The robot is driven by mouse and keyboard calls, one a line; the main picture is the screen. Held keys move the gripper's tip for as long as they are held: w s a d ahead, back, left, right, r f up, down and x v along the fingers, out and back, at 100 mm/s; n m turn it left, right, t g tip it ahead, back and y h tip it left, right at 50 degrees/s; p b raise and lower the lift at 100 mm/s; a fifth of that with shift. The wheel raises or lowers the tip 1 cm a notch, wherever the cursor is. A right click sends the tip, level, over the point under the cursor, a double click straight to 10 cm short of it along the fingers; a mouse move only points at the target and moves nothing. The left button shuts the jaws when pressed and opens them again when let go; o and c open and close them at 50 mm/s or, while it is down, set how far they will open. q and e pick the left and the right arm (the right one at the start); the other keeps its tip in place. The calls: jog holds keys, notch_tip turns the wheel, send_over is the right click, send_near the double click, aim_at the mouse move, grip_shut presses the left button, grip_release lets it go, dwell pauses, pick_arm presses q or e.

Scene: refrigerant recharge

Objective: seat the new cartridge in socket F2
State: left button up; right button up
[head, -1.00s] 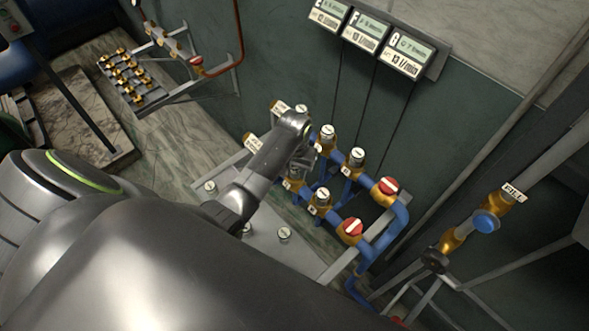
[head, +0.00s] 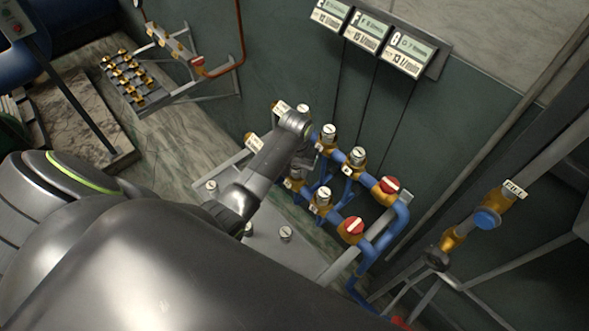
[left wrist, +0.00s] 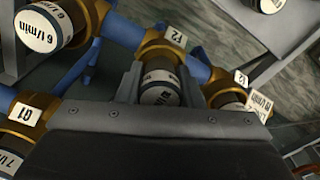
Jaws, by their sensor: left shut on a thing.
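My left gripper (head: 299,163) reaches down over the blue pipe manifold in the head view, and its arm hides part of the sockets there. In the left wrist view my left gripper (left wrist: 160,82) is shut on a cartridge (left wrist: 160,96) with a white cap marked in l/min; the number is not clear. The cartridge is at the brass socket F2 (left wrist: 158,49), which carries the tag "F2", and appears in line with it. How deep it sits cannot be told. My right gripper is not in view.
Neighbouring cartridges (head: 329,133) and (left wrist: 41,30) stand close around. Red-capped valves (head: 390,186) sit at the manifold's right end. Display panels (head: 405,54) hang on the wall. A blue-handled valve (head: 487,219) is at right, and a rack of brass parts (head: 126,78) at far left.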

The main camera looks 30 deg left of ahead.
pick_arm(q)
jog(key=shift+s+d+f+g+p, duration=0.2)
jog(key=shift+s+f+g+p, duration=0.1)
jog(key=shift+p, duration=0.2)
jog(key=shift+w+r, duration=0.35)
jog(key=shift+r, duration=1.1)
jog(key=shift+a+r, duration=0.2)
jog(key=shift+r, duration=1.15)
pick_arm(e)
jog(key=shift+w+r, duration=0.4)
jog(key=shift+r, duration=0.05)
